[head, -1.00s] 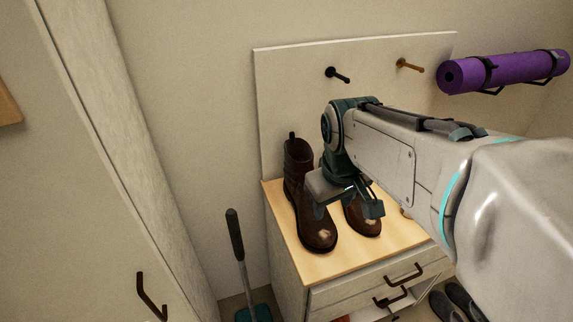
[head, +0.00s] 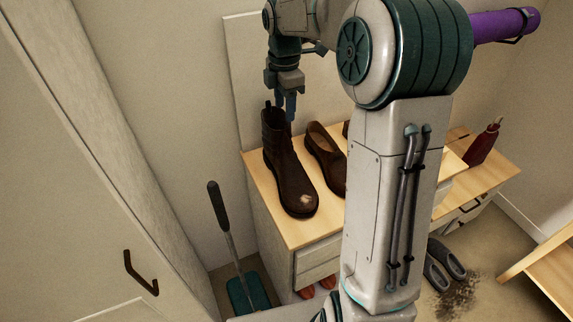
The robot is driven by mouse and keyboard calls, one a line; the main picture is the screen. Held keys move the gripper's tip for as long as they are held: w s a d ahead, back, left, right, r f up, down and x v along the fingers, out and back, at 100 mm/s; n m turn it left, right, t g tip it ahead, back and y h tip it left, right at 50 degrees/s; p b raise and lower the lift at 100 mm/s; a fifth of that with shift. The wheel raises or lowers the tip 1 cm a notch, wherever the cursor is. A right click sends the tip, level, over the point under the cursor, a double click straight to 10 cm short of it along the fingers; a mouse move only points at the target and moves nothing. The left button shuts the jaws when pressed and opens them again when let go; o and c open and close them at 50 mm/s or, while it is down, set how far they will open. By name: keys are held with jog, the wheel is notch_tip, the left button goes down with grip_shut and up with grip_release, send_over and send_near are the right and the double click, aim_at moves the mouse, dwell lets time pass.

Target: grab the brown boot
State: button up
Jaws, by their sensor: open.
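A dark brown ankle boot (head: 290,168) with a pale scuff on its toe stands upright on the wooden cabinet top (head: 298,232), near its left end. My gripper (head: 286,112) points down at the top of the boot's shaft, at its right rim. The jaws are open, with one finger seeming to be at or inside the shaft opening; I cannot tell whether they touch the leather. A second brown shoe (head: 325,152), low-cut, sits just to the right of the boot, partly hidden by my arm.
My arm covers the cabinet's middle and right. A dustpan with a long handle (head: 229,235) stands left of the cabinet. Grey shoes (head: 446,262) and a dark dirt patch (head: 458,296) lie on the floor.

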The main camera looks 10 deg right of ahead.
aim_at(284, 135)
notch_tip(284, 135, down, 6)
jog(key=shift+r, duration=0.1)
jog(key=f, duration=0.3)
jog(key=f+p, duration=0.1)
jog(key=f, duration=0.1)
jog(key=shift+w, duration=0.35)
jog(key=shift+c, duration=0.4)
grip_shut()
jog(key=shift+w, duration=0.1)
dwell(0.6)
